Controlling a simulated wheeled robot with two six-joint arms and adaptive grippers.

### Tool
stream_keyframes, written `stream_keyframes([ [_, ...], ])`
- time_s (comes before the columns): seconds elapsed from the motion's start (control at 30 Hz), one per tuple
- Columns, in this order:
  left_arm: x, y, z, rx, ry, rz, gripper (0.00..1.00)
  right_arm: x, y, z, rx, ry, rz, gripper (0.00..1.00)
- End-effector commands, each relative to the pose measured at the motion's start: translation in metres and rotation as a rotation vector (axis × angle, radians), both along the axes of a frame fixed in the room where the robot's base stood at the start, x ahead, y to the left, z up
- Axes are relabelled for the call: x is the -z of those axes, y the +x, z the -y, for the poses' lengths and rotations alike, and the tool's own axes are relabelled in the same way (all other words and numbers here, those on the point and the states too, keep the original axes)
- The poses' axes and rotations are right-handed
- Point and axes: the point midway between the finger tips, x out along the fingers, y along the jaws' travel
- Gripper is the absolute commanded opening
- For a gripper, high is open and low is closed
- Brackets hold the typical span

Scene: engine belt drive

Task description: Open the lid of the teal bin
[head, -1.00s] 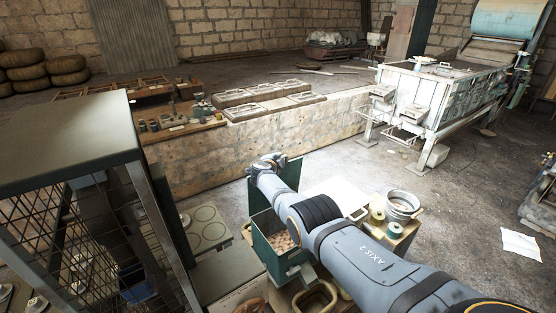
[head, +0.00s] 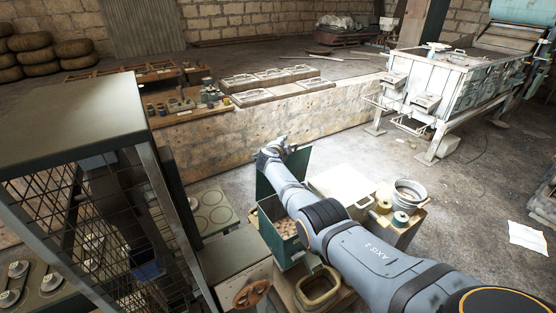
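The teal bin (head: 279,231) stands low in the middle of the head view, with several small pale brown pieces inside. Its lid (head: 297,162) is raised and stands roughly upright at the far side of the bin. My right arm crosses over the bin from the lower right and hides part of the bin and lid. My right gripper (head: 273,152) is at the upper edge of the lid. I cannot tell whether it touches the lid, and its fingers are too small to read. My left gripper is not in view.
A cream case (head: 343,186) and a metal bucket (head: 408,193) with small tins stand right of the bin. A tall mesh cabinet (head: 75,120) fills the left. An empty olive tub (head: 318,288) sits in front. Open floor lies beyond, before a low wall.

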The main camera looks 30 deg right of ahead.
Motion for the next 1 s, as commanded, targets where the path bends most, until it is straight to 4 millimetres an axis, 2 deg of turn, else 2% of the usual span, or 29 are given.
stream_keyframes([
  [0.27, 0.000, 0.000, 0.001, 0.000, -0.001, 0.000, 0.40, 0.000, -0.023, -0.024, -0.005, 0.003, 0.000, 0.36],
  [0.5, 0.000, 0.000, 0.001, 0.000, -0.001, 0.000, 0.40, 0.001, -0.058, -0.059, -0.010, 0.007, -0.003, 0.36],
  [0.7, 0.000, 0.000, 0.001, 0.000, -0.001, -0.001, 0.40, 0.000, -0.082, -0.081, -0.007, 0.005, 0.000, 0.36],
  [1.0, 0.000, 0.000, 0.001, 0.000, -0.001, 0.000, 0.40, -0.002, -0.090, -0.087, -0.004, 0.002, -0.002, 0.36],
])
